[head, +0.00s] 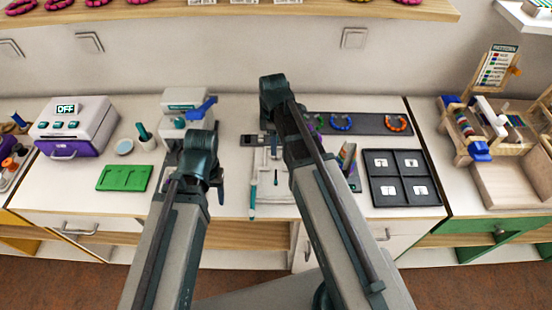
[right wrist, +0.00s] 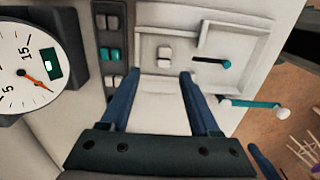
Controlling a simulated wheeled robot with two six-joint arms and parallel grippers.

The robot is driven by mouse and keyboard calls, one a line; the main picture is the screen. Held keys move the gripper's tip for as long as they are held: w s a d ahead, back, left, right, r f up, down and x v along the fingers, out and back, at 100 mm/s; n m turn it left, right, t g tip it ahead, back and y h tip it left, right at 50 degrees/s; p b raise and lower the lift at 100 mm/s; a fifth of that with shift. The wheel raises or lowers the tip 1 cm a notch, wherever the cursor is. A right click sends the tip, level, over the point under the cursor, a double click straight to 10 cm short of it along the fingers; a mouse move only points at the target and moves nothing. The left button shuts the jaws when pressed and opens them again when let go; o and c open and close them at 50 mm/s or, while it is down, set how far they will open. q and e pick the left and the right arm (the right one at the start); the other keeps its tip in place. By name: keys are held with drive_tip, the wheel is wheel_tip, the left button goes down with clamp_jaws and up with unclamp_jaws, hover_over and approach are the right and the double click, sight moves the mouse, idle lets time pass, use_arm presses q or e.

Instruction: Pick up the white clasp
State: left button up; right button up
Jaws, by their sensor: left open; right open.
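A small whitish block (right wrist: 164,52) also lies on the pale board (right wrist: 205,30). I cannot tell which whitish piece is the white clasp. My right gripper (right wrist: 158,74) is open and empty, its fingertips over the board's near part, right of the tray. In the head view my left gripper (head: 215,182) hangs over the worktop left of the board; its fingers are mostly hidden by its wrist.
A round dial timer (right wrist: 25,60) stands left of the strip tray. In the head view, a green tray (head: 125,178) lies at left and a black four-part tray (head: 403,178) at right. My right arm covers part of the board.

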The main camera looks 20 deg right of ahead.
use_arm(q)
drive_tip(key=shift+f+b, duration=2.55)
drive_tip(key=shift+f, duration=0.1)
use_arm(e)
drive_tip(key=shift+s+f, duration=0.15)
drive_tip(key=shift+f, duration=1.2)
drive_tip(key=shift+s+f, duration=0.1)
drive_tip(key=shift+f, duration=1.2)
use_arm(q)
drive_tip(key=shift+r, duration=0.1)
use_arm(e)
drive_tip(key=shift+r, duration=0.1)
clamp_jaws()
